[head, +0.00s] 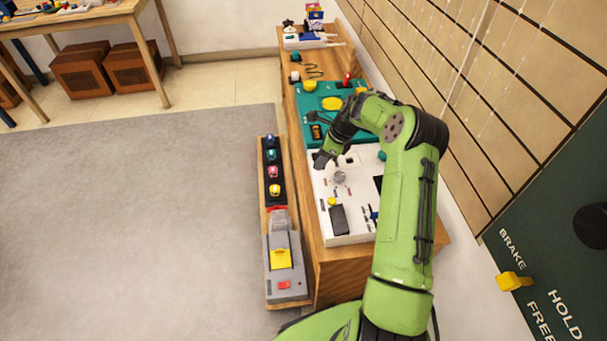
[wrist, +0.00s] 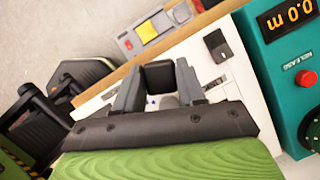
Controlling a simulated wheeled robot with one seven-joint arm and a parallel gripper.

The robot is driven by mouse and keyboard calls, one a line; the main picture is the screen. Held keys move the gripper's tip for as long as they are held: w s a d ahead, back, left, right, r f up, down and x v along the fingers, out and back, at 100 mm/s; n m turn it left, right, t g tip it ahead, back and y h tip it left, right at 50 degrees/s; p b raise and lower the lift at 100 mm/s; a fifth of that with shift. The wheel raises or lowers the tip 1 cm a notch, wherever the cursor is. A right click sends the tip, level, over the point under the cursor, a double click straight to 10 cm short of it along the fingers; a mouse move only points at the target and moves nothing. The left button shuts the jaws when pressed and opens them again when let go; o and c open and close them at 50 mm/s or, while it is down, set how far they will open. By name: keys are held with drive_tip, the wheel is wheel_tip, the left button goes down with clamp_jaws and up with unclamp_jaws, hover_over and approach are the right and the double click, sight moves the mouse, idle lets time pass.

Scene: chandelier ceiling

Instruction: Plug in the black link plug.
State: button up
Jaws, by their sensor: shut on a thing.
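My gripper (head: 322,160) is over the far left part of the white panel (head: 333,235), pointing down toward it. In the wrist view its two grey fingers (wrist: 158,80) are closed on a black block (wrist: 159,72), which looks like the black link plug. I cannot tell whether the plug touches the panel; its underside and any socket below it are hidden.
A teal unit (head: 318,97) with a display (wrist: 287,17) and red button (wrist: 306,78) adjoins the panel. A low shelf at the left holds several coloured pieces and a grey box with a yellow part (head: 280,258). A slatted wall (head: 450,75) rises at the right.

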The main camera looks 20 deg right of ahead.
drive_tip(key=w+d+r+m+t+h+p, duration=0.1)
drive_tip(key=d+r+m+h, duration=0.15)
drive_tip(key=d+m, duration=0.4)
drive_tip(key=w+d+r+m+t+h, duration=0.1)
drive_tip(key=d+m+h, duration=0.2)
drive_tip(key=d+m, duration=0.35)
drive_tip(key=shift+m+y, duration=0.3)
drive_tip(key=shift+y, duration=0.05)
drive_tip(key=shift+w+a+f+b, duration=0.1)
drive_tip(key=shift+a+f+b, duration=0.1)
drive_tip(key=shift+f+b, duration=1.35)
drive_tip(key=shift+w+a+f+b, duration=0.15)
drive_tip(key=shift+f+b, duration=0.6)
drive_tip(key=shift+f, duration=1.45)
drive_tip(key=shift+w, duration=0.1)
drive_tip(key=shift+f+b, duration=0.65)
drive_tip(key=shift+f, duration=0.05)
